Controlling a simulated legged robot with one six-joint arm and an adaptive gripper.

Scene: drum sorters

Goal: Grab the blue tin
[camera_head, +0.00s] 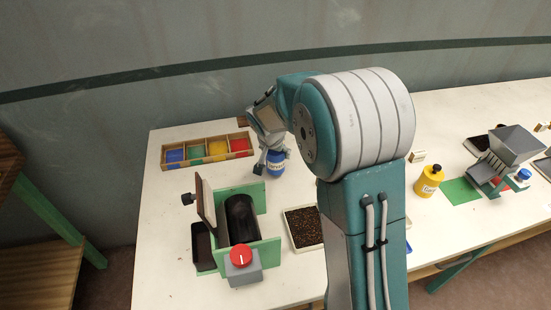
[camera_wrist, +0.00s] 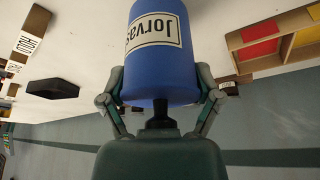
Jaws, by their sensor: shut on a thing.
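The blue tin (camera_wrist: 160,75), with a white label reading "Jorvas" partly cut off, fills the upper middle of the wrist view. My gripper (camera_wrist: 160,92) is shut on it, one finger against each side. In the head view the blue tin (camera_head: 275,164) is at the end of my arm, over the back left part of the white table (camera_head: 165,235). My gripper (camera_head: 270,150) covers part of it there. I cannot tell for sure whether its base touches the table.
A divided tray (camera_head: 208,152) with coloured compartments lies behind. A drum sorter (camera_head: 240,220) with green sides and a red knob stands in front. A tray of dark grains (camera_head: 303,227) lies beside it. A yellow tin (camera_head: 428,181) and a hopper machine (camera_head: 508,150) stand at right.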

